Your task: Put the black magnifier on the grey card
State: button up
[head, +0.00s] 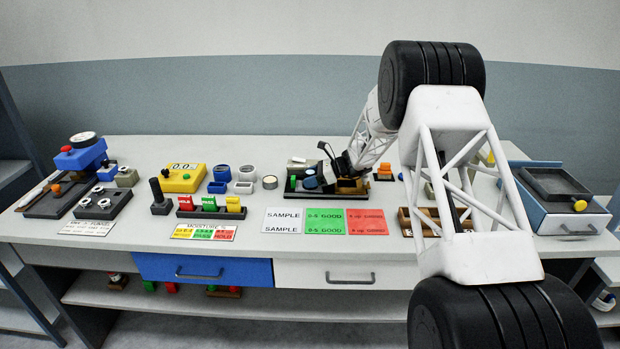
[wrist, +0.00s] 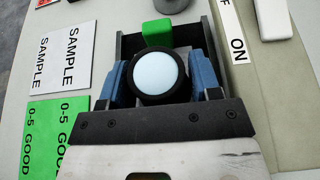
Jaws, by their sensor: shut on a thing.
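The black magnifier (wrist: 160,76), a black ring around a pale round lens, sits between the blue fingers of my gripper (wrist: 161,71) in the wrist view. The gripper is shut on it, above or in a dark tray. In the head view my gripper (head: 312,180) is at that tray at the back middle, and the magnifier is hard to make out. The pale grey-white card marked SAMPLE (head: 283,220) lies flat in front of the tray and to its left, beside a green and a red card. It also shows at upper left in the wrist view (wrist: 66,55).
The dark tray (wrist: 129,43) has a green block (wrist: 157,32) at its far end. The green card (head: 325,221) and red card (head: 366,222) adjoin the SAMPLE card. A round pale-topped item (head: 270,182) and coloured blocks (head: 210,203) stand left. An ON/OFF label (wrist: 233,40) lies right in the wrist view.

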jog(key=o, duration=0.9)
jog(key=shift+r, duration=0.1)
jog(key=shift+v, duration=6)
